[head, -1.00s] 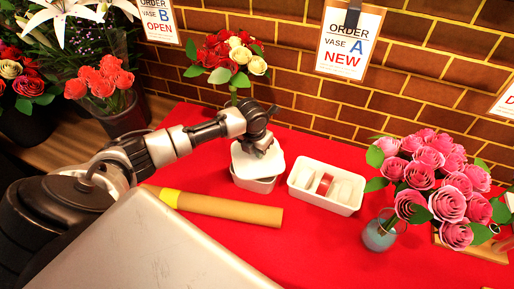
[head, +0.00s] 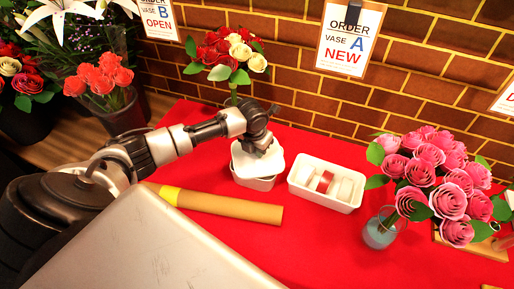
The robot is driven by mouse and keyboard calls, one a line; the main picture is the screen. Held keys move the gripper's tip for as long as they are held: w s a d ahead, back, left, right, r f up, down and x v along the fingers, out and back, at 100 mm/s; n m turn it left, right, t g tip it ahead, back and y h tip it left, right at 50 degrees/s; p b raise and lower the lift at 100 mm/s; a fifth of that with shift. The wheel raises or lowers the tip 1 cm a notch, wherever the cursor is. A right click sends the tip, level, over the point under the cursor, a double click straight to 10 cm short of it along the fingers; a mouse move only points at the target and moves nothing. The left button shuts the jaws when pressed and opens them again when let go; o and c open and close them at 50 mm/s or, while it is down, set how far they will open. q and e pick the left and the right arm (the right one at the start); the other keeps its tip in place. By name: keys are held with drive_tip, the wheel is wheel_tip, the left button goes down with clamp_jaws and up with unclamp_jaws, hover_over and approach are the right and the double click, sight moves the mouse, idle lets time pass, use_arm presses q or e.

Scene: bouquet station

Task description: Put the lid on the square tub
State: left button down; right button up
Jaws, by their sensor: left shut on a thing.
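The square tub (head: 262,184) is white and stands on the red cloth near the middle of the head view. The white lid (head: 271,163) is over the tub and looks slightly tilted, so I cannot tell whether it is seated on the rim. My left gripper (head: 257,147) reaches in from the left and is shut on the lid from above. The fingertips are partly hidden by the gripper body. My right gripper is not in view.
A white divided tray (head: 344,202) with a red-and-white roll stands right of the tub. A yellow-banded brown tube (head: 228,208) lies in front. A glass vase of pink roses (head: 381,232) stands at right, and red and cream roses (head: 231,52) stand behind. Red cloth is clear at front centre.

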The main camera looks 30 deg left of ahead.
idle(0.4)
use_arm(q)
drive_tip(key=shift+p, duration=0.3)
drive_tip(key=shift+f, duration=0.15)
idle(1.0)
drive_tip(key=shift+p, duration=0.3)
idle(0.5)
drive_tip(key=shift+c, duration=2.2)
unclamp_jaws()
